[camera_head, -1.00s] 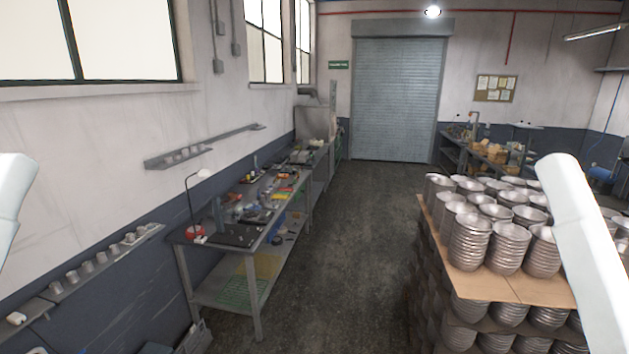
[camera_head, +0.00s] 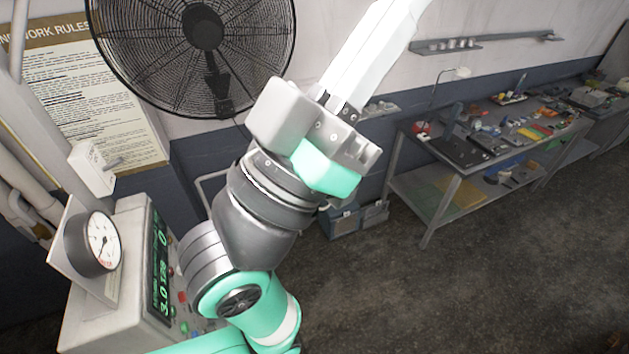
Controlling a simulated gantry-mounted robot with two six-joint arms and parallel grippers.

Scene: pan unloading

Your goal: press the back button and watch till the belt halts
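A grey control box (camera_head: 128,232) stands at the lower left, with a lit display (camera_head: 160,262) showing green figures that include "3.0". Coloured buttons sit on its face, among them a red button (camera_head: 182,297); the lower ones are partly hidden by my arm. I cannot tell which is the back button. No belt is in view. My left arm, green and grey, stands close in front of the box, its end (camera_head: 322,145) up in mid-picture, apart from the buttons. My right gripper is not in view.
A round gauge (camera_head: 97,243) is beside the box's display. A black wall fan (camera_head: 205,28) hangs above, next to a rules poster (camera_head: 100,100). A workbench with tools (camera_head: 470,155) stands at the right. The floor (camera_head: 480,290) in front of it is clear.

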